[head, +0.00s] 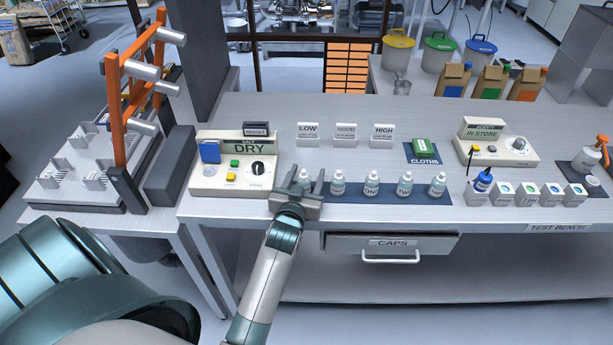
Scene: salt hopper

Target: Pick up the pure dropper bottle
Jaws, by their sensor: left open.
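Several white dropper bottles stand upright in a row on a dark blue mat (388,197) at the front of the bench. The leftmost bottle (305,177) is partly hidden by my left gripper. The others are the second bottle (338,184), the middle bottle (372,184), the fourth bottle (405,185) and the rightmost bottle (438,186). Their labels are too small to read surely, so I cannot tell which is pure. My left gripper (303,184) is open at the leftmost bottle, its fingers on either side; I cannot tell whether they touch it. My right gripper is out of view.
A salt meter reading DRY (232,172) stands left of the gripper. LOW, GOOD and HIGH cards (346,133) stand behind the bottles. A green cloth pack (424,147) and a second meter (497,145) are to the right. The CAPS drawer (440,246) is below.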

